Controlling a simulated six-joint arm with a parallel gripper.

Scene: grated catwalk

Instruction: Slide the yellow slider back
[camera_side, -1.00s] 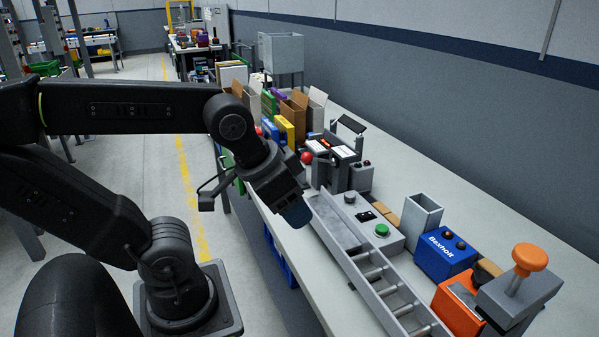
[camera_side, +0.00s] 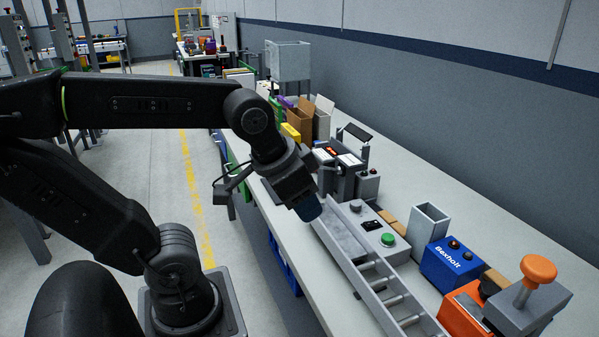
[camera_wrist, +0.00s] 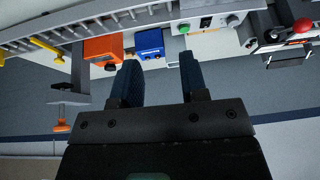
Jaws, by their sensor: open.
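The roller track (camera_side: 375,280) runs along the bench's front. Beside it are a green-button panel (camera_side: 372,228), a blue box (camera_side: 449,262), an orange box (camera_side: 462,308) and a grey device with an orange knob (camera_side: 538,269). A red ball knob (camera_wrist: 302,26) shows in the wrist view.

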